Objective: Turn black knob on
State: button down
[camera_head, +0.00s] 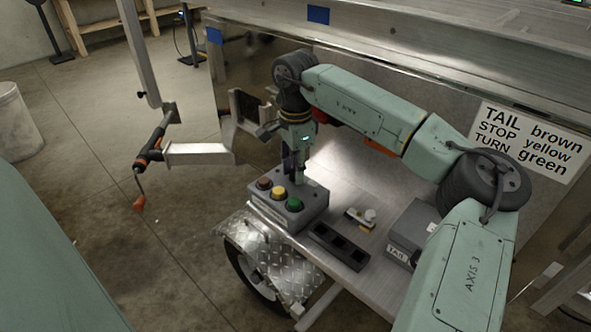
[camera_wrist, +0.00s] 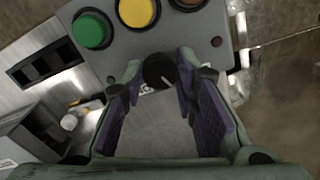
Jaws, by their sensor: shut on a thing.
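The black knob (camera_wrist: 159,71) is on the grey control box (camera_head: 312,207), between the tips of my gripper (camera_wrist: 160,75) in the wrist view. A light pointer mark shows on its top, toward the right. The box also carries a green button (camera_wrist: 92,29), a yellow button (camera_wrist: 138,11) and a brown button (camera_wrist: 187,3). In the head view my gripper (camera_head: 293,178) points down at the box's back side, behind the green button, and hides the knob. The gripper is shut on the knob, one finger on each side.
A black socket strip (camera_head: 338,246), a small part with a light knob (camera_head: 360,217) and a grey box marked TAIL (camera_head: 408,238) lie right of the control box. A wire-colour sign (camera_head: 526,140) hangs behind. A diamond-plate fender (camera_head: 265,250) is in front.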

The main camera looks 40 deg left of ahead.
jog(key=m, duration=0.3)
jog(key=shift+m+b, duration=0.35)
jog(key=shift+m, duration=0.05)
jog(key=m, duration=0.3)
jog(key=shift+m+b, duration=0.3)
jog(key=shift+b, duration=0.05)
jog(key=m+b, duration=0.1)
jog(key=m, duration=0.5)
jog(key=shift+m, duration=0.3)
jog(key=c, duration=1.2)
grip_release()
jog(key=shift+c, duration=0.2)
